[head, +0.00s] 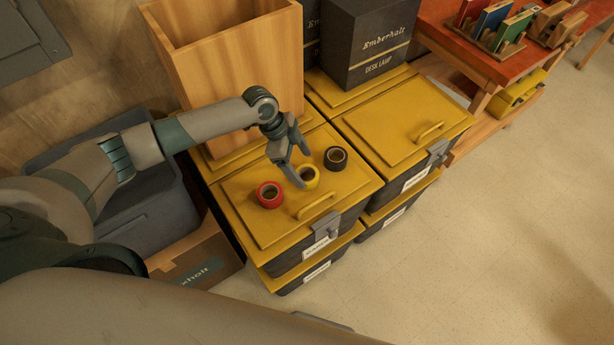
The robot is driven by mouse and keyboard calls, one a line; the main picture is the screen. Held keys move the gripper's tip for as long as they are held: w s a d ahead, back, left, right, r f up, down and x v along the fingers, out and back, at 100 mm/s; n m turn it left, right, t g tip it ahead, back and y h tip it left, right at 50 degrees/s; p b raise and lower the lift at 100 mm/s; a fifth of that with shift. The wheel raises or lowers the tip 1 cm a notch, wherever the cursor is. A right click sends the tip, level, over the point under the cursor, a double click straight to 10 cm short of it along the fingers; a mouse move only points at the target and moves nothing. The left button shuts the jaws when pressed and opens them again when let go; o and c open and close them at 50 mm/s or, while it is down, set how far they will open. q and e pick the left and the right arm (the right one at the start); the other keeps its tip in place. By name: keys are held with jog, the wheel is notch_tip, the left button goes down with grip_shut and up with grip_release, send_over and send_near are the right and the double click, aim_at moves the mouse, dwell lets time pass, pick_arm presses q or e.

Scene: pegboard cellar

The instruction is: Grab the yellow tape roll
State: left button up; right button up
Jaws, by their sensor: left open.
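The yellow tape roll (310,178) lies on the yellow lid of a black storage box (248,222), between two other rolls. A red tape roll (269,195) lies to its left and a black tape roll (336,158) to its right. My left gripper (300,168) is open, with its fingers pointing down at the yellow roll. One finger covers part of the roll's left side. I cannot tell whether the finger touches it. My right gripper is not in view.
A tall open wooden box (230,62) stands behind my left gripper. A black desk lamp box (366,45) stands on the boxes behind. The lid has a raised handle (318,203) near its front. A red-topped table (466,55) with books is at upper right. The floor at right is clear.

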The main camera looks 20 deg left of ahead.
aim_at(307, 179)
pick_arm(q)
jog(key=shift+d+f+p, duration=0.2)
jog(key=shift+f+p, duration=0.05)
jog(key=shift+p, duration=0.05)
jog(key=p+x, duration=0.1)
jog(key=x, duration=0.2)
jog(key=shift+s, duration=0.2)
jog(key=shift+d+f+p, duration=0.1)
jog(key=shift+f+p, duration=0.2)
jog(key=shift+f, duration=0.25)
jog(key=c, duration=1.2)
